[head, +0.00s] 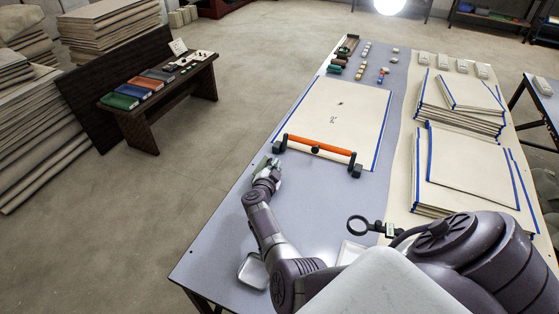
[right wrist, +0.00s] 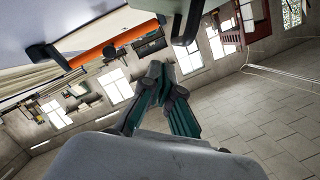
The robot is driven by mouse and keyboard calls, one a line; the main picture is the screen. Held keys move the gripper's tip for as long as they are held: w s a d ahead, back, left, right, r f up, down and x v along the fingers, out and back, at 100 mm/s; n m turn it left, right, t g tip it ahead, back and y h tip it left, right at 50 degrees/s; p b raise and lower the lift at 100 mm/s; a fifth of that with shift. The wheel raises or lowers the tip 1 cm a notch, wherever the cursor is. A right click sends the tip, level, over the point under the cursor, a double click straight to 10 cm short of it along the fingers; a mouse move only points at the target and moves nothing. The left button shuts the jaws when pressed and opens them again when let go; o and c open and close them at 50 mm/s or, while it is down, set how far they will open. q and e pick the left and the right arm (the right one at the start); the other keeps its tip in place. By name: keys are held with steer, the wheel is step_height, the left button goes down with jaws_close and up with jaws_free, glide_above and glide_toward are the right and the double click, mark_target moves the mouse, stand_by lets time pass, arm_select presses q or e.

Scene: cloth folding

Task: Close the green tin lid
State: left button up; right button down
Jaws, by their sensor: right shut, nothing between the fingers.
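I cannot make out a green lid in either view. A pale, shallow, rounded-corner container (head: 252,271), possibly a tin or tin part, lies near the left front edge of the table, partly hidden by my right arm. A second pale shallow piece (head: 350,252) shows in part behind my arm. My right gripper (head: 272,164) is over the left side of the table, beyond the first container and just short of the orange bar. In the right wrist view its dark teal fingers (right wrist: 156,70) are together and empty. My left gripper is not in view.
Cloth stacks (head: 465,172) fill the table's right side. A black ring tool (head: 358,224) lies nearby. The grey table front (head: 215,255) is partly clear.

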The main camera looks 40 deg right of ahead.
mark_target(259, 166)
steer(key=shift+w+a+n+g, duration=0.3)
steer(key=shift+w+a+n, duration=0.1)
steer(key=shift+w+n, duration=0.35)
steer(key=shift+w+a+f+n+g+b, duration=0.2)
steer(key=shift+w+a+f+n+b, duration=0.05)
steer(key=shift+w+n+b, duration=0.25)
steer(key=shift+w+a+f+n+g+b, duration=0.25)
steer(key=shift+w+n+b, duration=0.15)
steer(key=shift+n, duration=0.15)
steer(key=w+n+b, duration=0.1)
steer(key=b, duration=0.1)
steer(key=w+a+f+n+g+b, duration=0.1)
steer(key=shift+f+h+b, duration=0.25)
steer(key=shift+h+b, duration=0.1)
steer(key=shift+h, duration=0.05)
steer(key=shift+w+a+f+b, duration=0.25)
steer(key=shift+w+f+b, duration=0.25)
steer(key=shift+b, duration=0.75)
steer(key=shift+r, duration=0.1)
steer(key=s+a+r+p, duration=0.3)
steer(key=a+r+p, duration=0.3)
steer(key=a+p, duration=0.3)
steer(key=shift+r+p, duration=0.25)
steer(key=shift+p, duration=0.9)
